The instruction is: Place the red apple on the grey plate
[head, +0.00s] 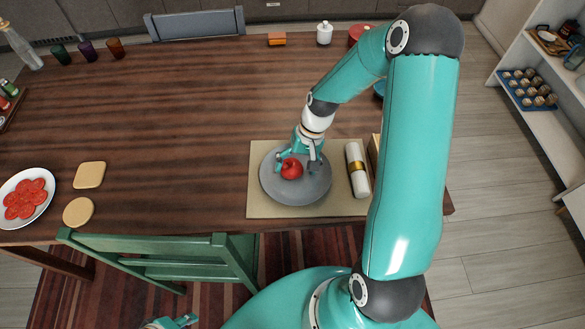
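The red apple (292,169) sits on the grey plate (294,194), left of the plate's middle. The plate lies on a beige placemat at the near edge of the wooden table. My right gripper (299,163) is right over the plate, pointing down, with its fingers spread around the apple. A gap shows between the apple and the right-hand finger, so the gripper looks open. My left gripper (172,323) shows only in part at the bottom edge, away from the table; its opening is not clear.
A rolled white napkin (357,169) lies on the placemat (258,207) right of the plate. A white plate of red slices (43,202) and two coasters are at the left. A green chair (170,254) stands at the near edge. The table's middle (190,110) is clear.

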